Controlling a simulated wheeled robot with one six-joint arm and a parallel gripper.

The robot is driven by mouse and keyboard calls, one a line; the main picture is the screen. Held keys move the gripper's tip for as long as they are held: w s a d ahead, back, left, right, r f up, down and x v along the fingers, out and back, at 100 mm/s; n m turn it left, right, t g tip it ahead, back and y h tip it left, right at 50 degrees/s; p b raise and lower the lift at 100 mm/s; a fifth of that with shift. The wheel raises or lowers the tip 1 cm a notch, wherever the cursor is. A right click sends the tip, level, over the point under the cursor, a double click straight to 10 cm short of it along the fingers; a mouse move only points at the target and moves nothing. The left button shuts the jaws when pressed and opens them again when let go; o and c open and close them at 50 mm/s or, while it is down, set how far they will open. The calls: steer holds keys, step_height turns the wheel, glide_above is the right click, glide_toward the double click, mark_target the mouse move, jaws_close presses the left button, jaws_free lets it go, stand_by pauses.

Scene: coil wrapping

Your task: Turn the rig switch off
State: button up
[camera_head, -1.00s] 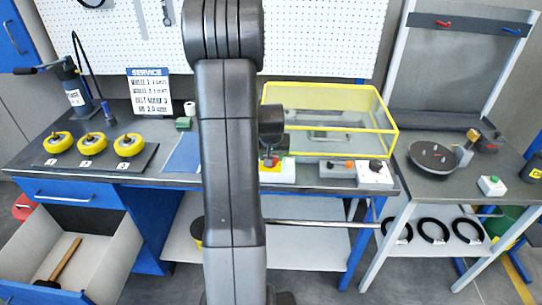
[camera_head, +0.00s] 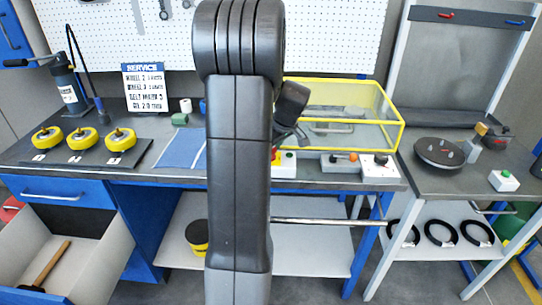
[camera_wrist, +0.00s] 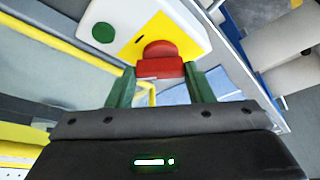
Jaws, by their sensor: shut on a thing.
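A white switch box (camera_wrist: 175,20) with a yellow panel, a round red button (camera_wrist: 160,49) and a green button (camera_wrist: 104,33) fills the upper middle of the wrist view. In the head view, part of this box (camera_head: 286,168) shows at the bench's front edge, partly hidden by my arm. My gripper (camera_wrist: 160,76) has green fingers shut on a red block (camera_wrist: 160,68) just in front of the red button. I cannot tell whether the block is part of the switch. In the head view my arm hides most of the gripper.
A yellow-framed clear guard (camera_head: 345,85) stands behind the box. Boxes with an orange knob (camera_head: 352,157) and a black knob (camera_head: 381,160) sit to its right. Yellow wheels (camera_head: 83,138) stand on the left. An open drawer (camera_head: 100,255) juts out at lower left.

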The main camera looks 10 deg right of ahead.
steer(key=n+g+y+b, duration=0.1)
steer(key=n, duration=0.2)
steer(key=shift+w+d+f+n+b, duration=0.1)
steer(key=shift+n+b, duration=0.25)
steer(key=shift+n, duration=0.05)
steer(key=n+g, duration=0.1)
steer(key=n, duration=0.3)
steer(key=shift+w+y+b, duration=0.1)
steer(key=shift+y+b, duration=0.2)
steer(key=shift+n+g, duration=0.3)
steer(key=o, duration=1)
steer(key=v, duration=1.4)
